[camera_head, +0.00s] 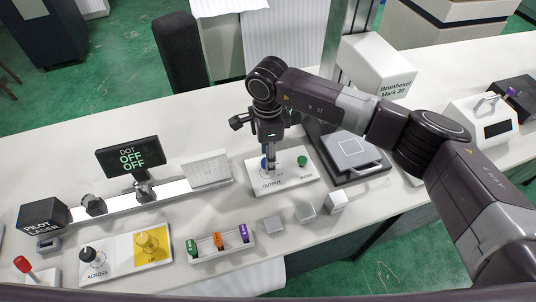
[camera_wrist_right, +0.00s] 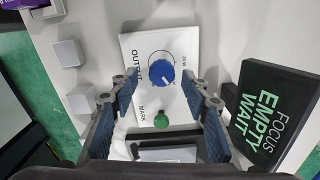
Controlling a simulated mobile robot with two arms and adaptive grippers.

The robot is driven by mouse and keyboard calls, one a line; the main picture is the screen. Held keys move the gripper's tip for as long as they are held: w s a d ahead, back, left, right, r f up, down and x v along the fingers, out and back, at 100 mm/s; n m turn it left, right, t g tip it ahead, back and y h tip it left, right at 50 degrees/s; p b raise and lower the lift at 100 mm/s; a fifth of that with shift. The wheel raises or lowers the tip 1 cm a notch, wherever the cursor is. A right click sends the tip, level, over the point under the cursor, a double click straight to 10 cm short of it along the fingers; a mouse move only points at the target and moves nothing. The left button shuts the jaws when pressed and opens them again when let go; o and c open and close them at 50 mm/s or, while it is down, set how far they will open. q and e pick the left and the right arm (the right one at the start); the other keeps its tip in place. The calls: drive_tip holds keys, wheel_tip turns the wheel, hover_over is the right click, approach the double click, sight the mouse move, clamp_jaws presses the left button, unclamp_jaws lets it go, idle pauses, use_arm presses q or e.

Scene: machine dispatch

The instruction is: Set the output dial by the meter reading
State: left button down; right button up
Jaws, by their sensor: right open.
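The output dial is a blue knob (camera_wrist_right: 160,72) on a white plate (camera_wrist_right: 135,50) lettered OUTPUT. In the head view the blue knob (camera_head: 263,163) is partly hidden by my right gripper (camera_head: 270,158), which points down over it. In the right wrist view the open fingers of my right gripper (camera_wrist_right: 159,88) stand on either side of the knob, with gaps; contact is not visible. A green MARK button (camera_wrist_right: 161,119) is on the same plate and also shows in the head view (camera_head: 302,161). A white device with a dark display (camera_head: 497,129) stands at the right; its reading is illegible. My left gripper is out of view.
A screen (camera_head: 131,157) reads DOT OFF OFF; another screen (camera_wrist_right: 265,112) reads FOCUS EMPTY WAIT. Black and yellow knobs (camera_head: 150,242) sit front left. A rack (camera_head: 219,243) holds coloured pieces beside small grey blocks (camera_head: 273,225). A dark machine base (camera_head: 345,160) stands right of the plate.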

drive_tip(key=shift+w+f, duration=0.1)
drive_tip(key=shift+f, duration=0.35)
drive_tip(key=shift+w+f, duration=0.1)
drive_tip(key=shift+f, duration=0.2)
drive_tip(key=c, duration=1.2)
drive_tip(key=shift+o, duration=0.2)
